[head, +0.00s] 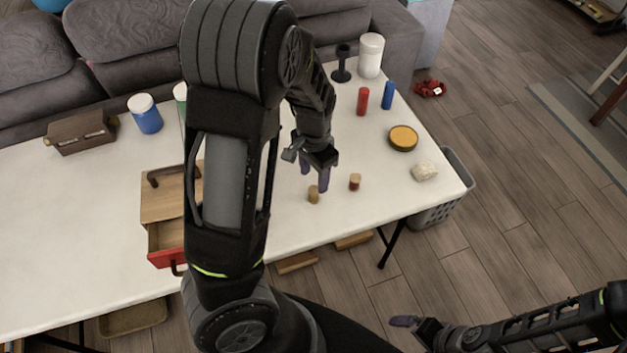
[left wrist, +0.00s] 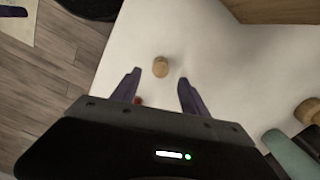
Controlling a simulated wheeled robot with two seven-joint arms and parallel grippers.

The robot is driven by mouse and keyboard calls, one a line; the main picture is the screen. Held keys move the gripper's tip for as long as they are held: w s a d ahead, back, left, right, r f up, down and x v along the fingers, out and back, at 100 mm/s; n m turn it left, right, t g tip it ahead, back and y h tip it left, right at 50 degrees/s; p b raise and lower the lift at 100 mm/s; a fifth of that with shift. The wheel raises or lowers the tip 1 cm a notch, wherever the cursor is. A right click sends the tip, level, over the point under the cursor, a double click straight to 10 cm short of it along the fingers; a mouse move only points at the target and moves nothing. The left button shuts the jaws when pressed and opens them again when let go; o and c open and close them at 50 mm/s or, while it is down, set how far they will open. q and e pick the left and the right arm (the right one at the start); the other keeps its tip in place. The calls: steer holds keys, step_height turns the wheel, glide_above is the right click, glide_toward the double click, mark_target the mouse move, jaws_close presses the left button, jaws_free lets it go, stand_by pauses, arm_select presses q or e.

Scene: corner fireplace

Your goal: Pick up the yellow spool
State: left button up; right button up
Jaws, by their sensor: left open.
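A small yellowish-tan spool (head: 313,194) stands on the white table, just below the left fingertips in the head view. What looks like the same spool (left wrist: 160,66) shows in the left wrist view, centred between the fingertips and a little beyond them. My left gripper (head: 314,174) is open and empty above the table, pointing down; its purple fingers (left wrist: 159,79) are spread apart. A second, reddish-brown spool (head: 354,181) stands to the right; a bit of red shows beside a finger in the wrist view. My right gripper (head: 410,325) hangs over the floor, its opening unclear.
A wooden drawer box (head: 160,200) with its red-fronted drawer open stands left of my arm. Red (head: 363,101) and blue (head: 388,95) cylinders, a yellow-topped disc (head: 403,138) and a pale stone (head: 424,172) are at right. My left arm hides part of the table.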

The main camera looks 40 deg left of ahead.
mark_target(313, 191)
arm_select(q)
steer(key=shift+s+d+r, duration=0.1)
steer(key=shift+s+d, duration=0.05)
steer(key=shift+s, duration=0.05)
steer(key=shift+f, duration=1.35)
steer(key=shift+a+f, duration=0.15)
steer(key=shift+f, duration=1.15)
steer(key=shift+a+f, duration=0.1)
steer(key=shift+f, duration=1.2)
jaws_close()
